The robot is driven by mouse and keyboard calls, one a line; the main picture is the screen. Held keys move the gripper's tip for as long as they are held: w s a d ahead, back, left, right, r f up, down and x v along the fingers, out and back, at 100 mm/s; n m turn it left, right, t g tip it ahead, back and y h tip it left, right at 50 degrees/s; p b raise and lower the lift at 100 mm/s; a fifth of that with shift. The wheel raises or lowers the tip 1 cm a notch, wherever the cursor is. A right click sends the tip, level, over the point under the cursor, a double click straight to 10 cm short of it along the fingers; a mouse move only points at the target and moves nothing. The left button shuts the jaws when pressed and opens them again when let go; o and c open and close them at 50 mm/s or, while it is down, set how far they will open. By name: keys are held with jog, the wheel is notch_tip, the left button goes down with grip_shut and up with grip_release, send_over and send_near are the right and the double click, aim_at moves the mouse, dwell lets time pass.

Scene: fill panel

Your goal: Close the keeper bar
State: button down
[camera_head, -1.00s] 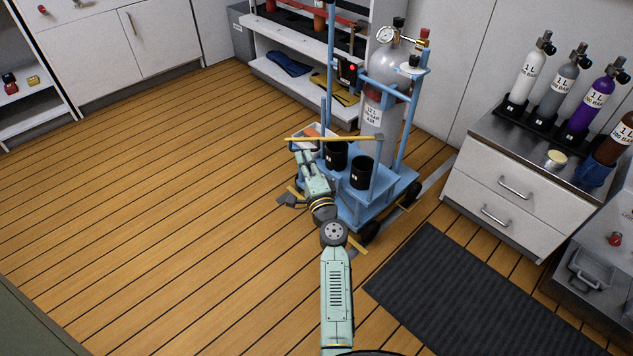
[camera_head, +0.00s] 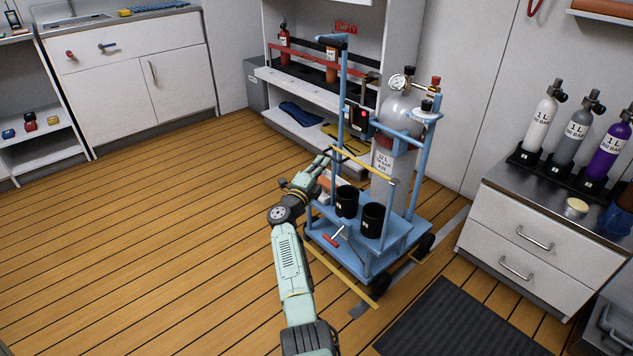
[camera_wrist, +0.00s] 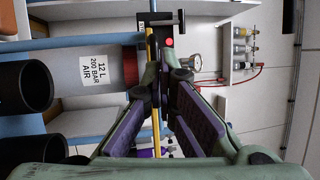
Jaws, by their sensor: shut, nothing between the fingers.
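The yellow keeper bar (camera_head: 362,164) is on the blue cart (camera_head: 350,262), running from the front right post toward the mast at back left. A dark box with a red light (camera_head: 360,116) sits on the mast. My gripper (camera_head: 325,160) is shut and empty at the bar's far left end. In the wrist view the bar (camera_wrist: 155,120) runs close along the left of my fingertips (camera_wrist: 163,72), toward the box with the red light (camera_wrist: 169,42). I cannot tell whether fingers and bar touch, or whether the bar's end is seated.
A grey 12 L air cylinder (camera_head: 388,170) stands on the cart, with two black cups (camera_head: 347,201) in front. A drawer cabinet (camera_head: 530,240) is at right, a dark mat (camera_head: 450,322) at front right. The wooden floor at left is clear.

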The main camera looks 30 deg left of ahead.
jog(key=shift+w+b, duration=0.55)
jog(key=shift+w, duration=0.3)
jog(key=shift+d, duration=0.15)
